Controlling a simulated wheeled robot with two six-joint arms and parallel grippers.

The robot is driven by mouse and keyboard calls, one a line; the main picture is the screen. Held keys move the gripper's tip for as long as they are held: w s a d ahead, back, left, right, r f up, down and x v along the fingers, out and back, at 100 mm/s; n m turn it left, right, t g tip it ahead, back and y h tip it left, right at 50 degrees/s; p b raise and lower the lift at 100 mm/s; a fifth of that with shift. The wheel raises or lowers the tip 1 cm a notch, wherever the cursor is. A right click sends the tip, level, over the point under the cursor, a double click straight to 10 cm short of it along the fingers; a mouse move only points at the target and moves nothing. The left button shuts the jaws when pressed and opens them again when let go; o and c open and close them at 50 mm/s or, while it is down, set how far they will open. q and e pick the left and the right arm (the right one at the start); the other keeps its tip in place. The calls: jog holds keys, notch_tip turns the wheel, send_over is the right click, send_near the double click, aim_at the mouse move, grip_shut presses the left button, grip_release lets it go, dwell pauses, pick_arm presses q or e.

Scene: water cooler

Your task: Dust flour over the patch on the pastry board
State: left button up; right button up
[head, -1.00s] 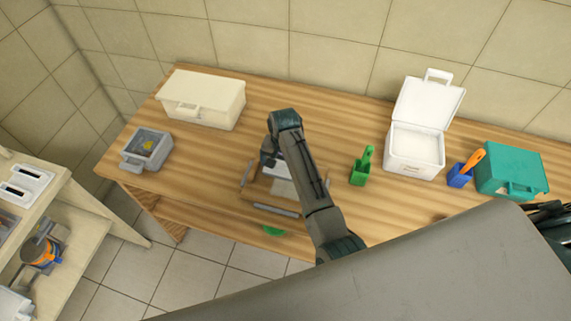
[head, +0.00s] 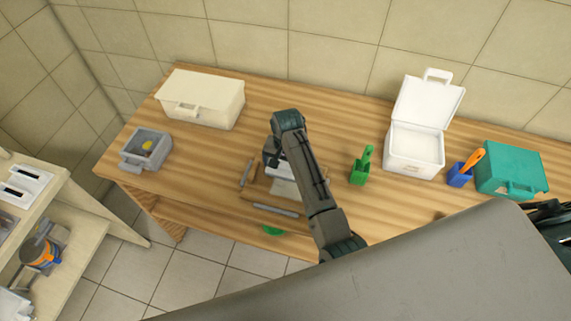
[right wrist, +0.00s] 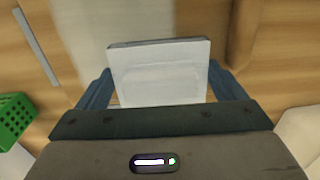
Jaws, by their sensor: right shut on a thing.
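My right gripper (head: 274,160) is over the pastry board near the middle of the table. In the right wrist view its two blue-grey fingers (right wrist: 160,84) are shut on a pale, box-like flour holder (right wrist: 160,72). The holder shows as a small white shape under the gripper in the head view (head: 283,170). The pastry board (head: 260,188) has wooden and grey strips at its edges and is partly hidden by my arm. A pale patch (head: 284,187) shows on it beside my forearm. I cannot see falling flour. My left gripper is not in view.
A green scoop holder (head: 359,178), open white box (head: 415,145), blue cup (head: 459,180) and teal case (head: 512,168) stand to the right. A cream box (head: 203,98) and grey bin (head: 146,149) stand left. Bare tabletop lies between cream box and arm.

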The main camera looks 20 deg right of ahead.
jog(key=shift+r, duration=3.55)
